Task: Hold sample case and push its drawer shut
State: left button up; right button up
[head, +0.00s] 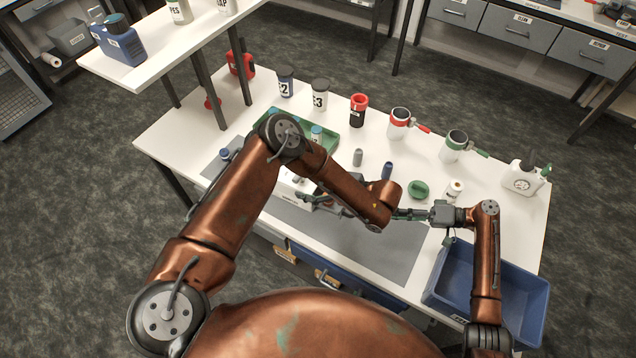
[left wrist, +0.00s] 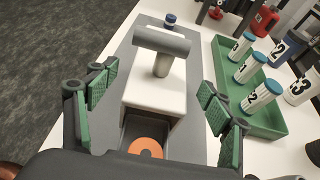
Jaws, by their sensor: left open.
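The sample case is a white box (left wrist: 152,97) with a thick grey T-shaped handle (left wrist: 162,42) on top. Its grey drawer (left wrist: 186,140) stands open towards my left wrist, with an orange disc (left wrist: 146,147) inside. In the head view the case (head: 292,184) is largely hidden by my left arm. My left gripper (left wrist: 157,98) is open, its green-padded fingers apart on either side of the case, not closed on it. It also shows in the head view (head: 312,199). My right gripper (head: 402,214) is beyond my left forearm, pointing left; its finger gap is unclear.
A green tray (left wrist: 275,122) with several blue-capped vials lies right of the case. Cups, a green lid (head: 419,189) and a white bottle (head: 523,178) stand along the bench. A blue bin (head: 535,300) is at the right front. The grey mat (head: 385,258) has clear room.

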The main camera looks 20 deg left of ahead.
aim_at(305, 181)
pick_arm(q)
jog(key=shift+x, duration=2.35)
jog(key=shift+f, duration=0.1)
jog(key=shift+c, duration=0.7)
jog(key=c, duration=1.4)
jog(key=shift+c, duration=0.2)
